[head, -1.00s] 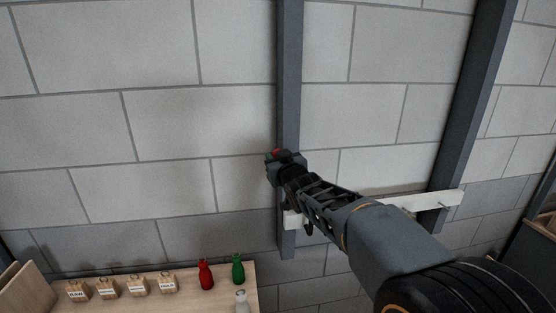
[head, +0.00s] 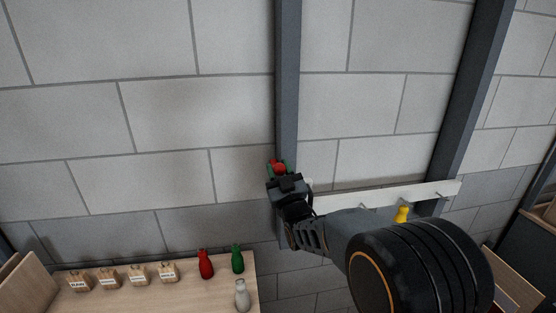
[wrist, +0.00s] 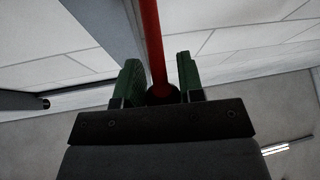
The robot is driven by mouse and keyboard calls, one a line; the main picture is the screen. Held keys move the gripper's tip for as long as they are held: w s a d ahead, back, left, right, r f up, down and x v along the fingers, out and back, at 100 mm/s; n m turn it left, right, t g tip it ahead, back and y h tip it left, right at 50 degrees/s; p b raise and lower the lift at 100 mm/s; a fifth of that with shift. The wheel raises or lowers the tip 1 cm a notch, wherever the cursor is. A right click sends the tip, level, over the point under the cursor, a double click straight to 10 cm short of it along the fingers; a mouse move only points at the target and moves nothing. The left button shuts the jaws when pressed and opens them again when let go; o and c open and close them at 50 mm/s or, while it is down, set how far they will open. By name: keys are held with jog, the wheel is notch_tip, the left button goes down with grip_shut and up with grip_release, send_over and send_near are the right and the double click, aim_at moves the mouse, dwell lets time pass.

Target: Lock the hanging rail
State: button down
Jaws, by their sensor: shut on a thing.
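The hanging rail (head: 375,197) is a long white batten with small pegs. It runs across two dark grey posts in the head view, and its left end is hidden behind my gripper. My gripper (head: 279,170) is at the left post (head: 287,80), near that end. Its green finger pads (wrist: 160,82) are shut on a red bar (wrist: 153,40), which runs up between them in the wrist view. In the head view only a small red part (head: 278,167) shows between the pads. Whether the red bar joins the rail is hidden.
A yellow bottle-shaped thing (head: 402,214) is just below the rail near the right post (head: 465,110). The wall above is clear.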

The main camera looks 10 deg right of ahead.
notch_tip(320, 180, down, 7)
jog(key=t, duration=0.1)
jog(key=shift+s+f+n, duration=0.2)
jog(key=shift+s+n, duration=0.1)
jog(key=shift+s, duration=0.15)
jog(key=shift+y, duration=0.3)
jog(key=shift+r, duration=0.1)
dwell(1.1)
jog(key=c, duration=1.1)
grip_release()
jog(key=shift+c, duration=0.2)
jog(key=shift+o, duration=1.4)
jog(key=shift+w, duration=0.3)
jog(key=shift+o, duration=0.6)
jog(key=shift+s, duration=0.15)
